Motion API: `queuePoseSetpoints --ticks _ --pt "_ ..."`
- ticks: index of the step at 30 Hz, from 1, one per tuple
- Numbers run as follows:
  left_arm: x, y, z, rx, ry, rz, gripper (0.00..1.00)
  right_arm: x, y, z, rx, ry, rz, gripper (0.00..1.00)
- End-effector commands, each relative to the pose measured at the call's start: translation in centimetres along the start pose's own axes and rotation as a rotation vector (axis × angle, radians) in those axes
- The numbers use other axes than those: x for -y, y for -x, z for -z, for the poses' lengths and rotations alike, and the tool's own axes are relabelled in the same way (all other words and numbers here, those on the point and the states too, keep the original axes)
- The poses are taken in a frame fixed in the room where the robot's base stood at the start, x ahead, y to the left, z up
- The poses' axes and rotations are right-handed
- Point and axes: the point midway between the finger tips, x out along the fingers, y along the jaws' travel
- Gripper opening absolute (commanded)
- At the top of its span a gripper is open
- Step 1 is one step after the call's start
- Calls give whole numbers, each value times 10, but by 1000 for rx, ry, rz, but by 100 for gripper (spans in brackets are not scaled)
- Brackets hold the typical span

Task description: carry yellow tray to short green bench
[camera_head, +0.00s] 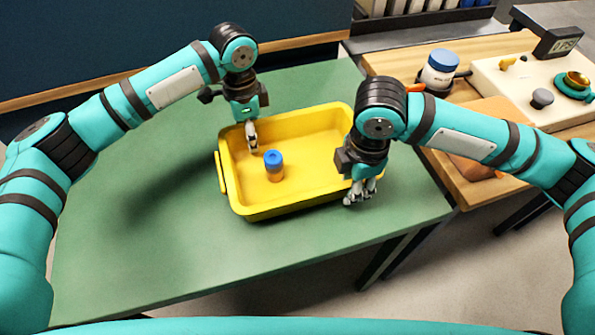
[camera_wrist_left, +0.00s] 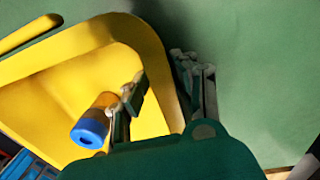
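The yellow tray (camera_head: 295,197) rests on a green-topped bench (camera_head: 150,230). A small blue-capped brown jar (camera_head: 273,166) stands inside it; it also shows in the left wrist view (camera_wrist_left: 92,125). My left gripper (camera_head: 250,130) is at the tray's far left rim. In the left wrist view its fingers (camera_wrist_left: 165,85) are spread, one on the inner side of the tray wall and one outside, with a gap around the wall. My right gripper (camera_head: 360,190) is low at the tray's right end, by the near corner. Its fingers partly overlap, and its contact with the rim is unclear.
A wooden table (camera_head: 480,187) adjoins the bench on the right. It holds a blue-lidded white jar (camera_head: 439,69) and a cream panel (camera_head: 530,85) with knobs and a dark device. The bench top is clear left of and in front of the tray.

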Motion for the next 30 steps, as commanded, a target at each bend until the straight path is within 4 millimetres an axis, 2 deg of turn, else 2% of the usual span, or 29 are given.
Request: queuePoseSetpoints --ticks 7,11,24,30 --pt "0 1 0 1 1 1 29 0 0 0 1 0 1 29" --pt "1 11 0 -1 1 2 29 0 0 0 1 0 1 29" --pt "0 97 0 -1 0 2 29 0 0 0 1 -1 1 29" --pt "0 117 0 0 0 0 29 0 0 0 1 -1 1 29"
